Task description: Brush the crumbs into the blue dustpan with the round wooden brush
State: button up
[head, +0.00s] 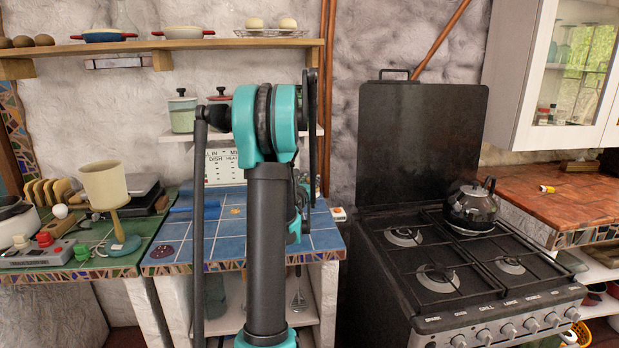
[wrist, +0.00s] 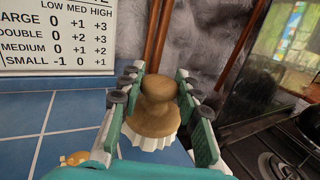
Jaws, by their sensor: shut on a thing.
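The round wooden brush (wrist: 157,108) has a knobbed handle and pale bristles below. My gripper (wrist: 159,78) is shut on its handle, with a finger on each side, in the wrist view. The brush is over or on the blue tiles near the counter's right edge; I cannot tell whether the bristles touch. Orange-brown crumbs (wrist: 75,158) lie on the tiles to its lower left; they also show in the head view (head: 235,211). A flat blue shape, likely the dustpan (head: 194,212), lies on the counter's left part. In the head view my arm hides the brush.
The blue-tiled counter (head: 222,238) has a dark red item (head: 162,252) at its front left. A stove (head: 460,265) with a black kettle (head: 470,206) stands to the right, across a gap. A printed sign (wrist: 55,35) stands behind. A cream cup-shaped thing (head: 105,185) is at left.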

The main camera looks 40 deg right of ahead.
jog(key=shift+f, duration=2.45)
jog(key=shift+a+f, duration=0.1)
jog(key=shift+f, duration=0.15)
grip_shut()
jog(key=shift+w+a, duration=2.5)
jog(key=shift+a, duration=1.55)
jog(key=shift+w+a, duration=2.5)
jog(key=shift+a, duration=1.55)
jog(key=shift+w+a, duration=2.5)
jog(key=shift+a, duration=1.55)
jog(key=shift+w+a+r, duration=0.1)
jog(key=shift+a+r, duration=0.05)
jog(key=shift+r, duration=0.05)
notch_tip(320, 180, up, 7)
